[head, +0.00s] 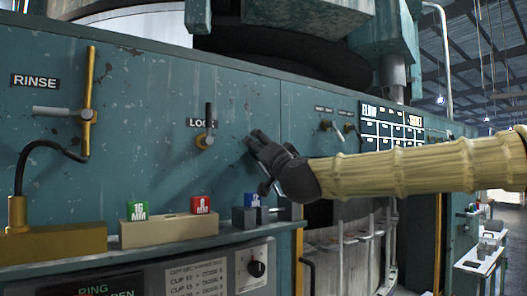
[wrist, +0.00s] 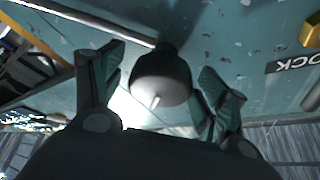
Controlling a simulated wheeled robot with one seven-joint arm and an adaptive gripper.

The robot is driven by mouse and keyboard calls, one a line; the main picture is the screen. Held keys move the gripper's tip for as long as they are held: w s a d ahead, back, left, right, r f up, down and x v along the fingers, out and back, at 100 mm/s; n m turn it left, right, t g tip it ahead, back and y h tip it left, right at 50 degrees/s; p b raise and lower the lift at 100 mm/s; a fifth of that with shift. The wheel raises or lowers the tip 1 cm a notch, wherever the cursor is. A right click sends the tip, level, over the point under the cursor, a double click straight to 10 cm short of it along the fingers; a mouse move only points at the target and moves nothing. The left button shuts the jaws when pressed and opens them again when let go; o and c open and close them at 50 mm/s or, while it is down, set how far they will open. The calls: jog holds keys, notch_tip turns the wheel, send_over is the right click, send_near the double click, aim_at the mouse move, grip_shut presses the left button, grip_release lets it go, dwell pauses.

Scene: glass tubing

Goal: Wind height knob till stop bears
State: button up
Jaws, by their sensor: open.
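A dark, rounded knob (wrist: 162,78) with a small pale mark on its face stands out from the teal panel in the wrist view. No label for it is readable there. My gripper (wrist: 163,70) is open, with one finger on each side of the knob, and gaps show between the fingers and the knob. In the head view my gripper (head: 257,160) is up near the panel, right of the LOCK lever (head: 206,138), and hides the knob. No stop can be made out.
A RINSE lever (head: 88,110) with a black hose is at left. Below, a ledge holds a beige block (head: 165,232) with green and red size pieces, and a dark block (head: 262,217) with a blue piece. A small dial (head: 256,268) is underneath. Small handles (head: 330,125) are at right.

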jog(key=shift+s, duration=0.1)
jog(key=v, duration=1.2)
jog(key=shift+d, duration=0.2)
jog(key=shift+w+a+r+n+g+y+p, duration=0.15)
jog(key=shift+w+a+r+n+g+y, duration=0.65)
jog(key=shift+w+n, duration=1.15)
jog(key=shift+w+a+r+n+g+y+p, duration=0.3)
jog(key=shift+w+a+n+g, duration=0.55)
jog(key=shift+w+n, duration=1.1)
jog(key=shift+w+a+r+n+g+y+p, duration=0.1)
jog(key=shift+w+a+r+n+g+y, duration=0.4)
jog(key=shift+w+n+g, duration=1)
jog(key=shift+w+f+n+t, duration=0.1)
jog(key=shift+n+t, duration=0.35)
jog(key=shift+n, duration=0.25)
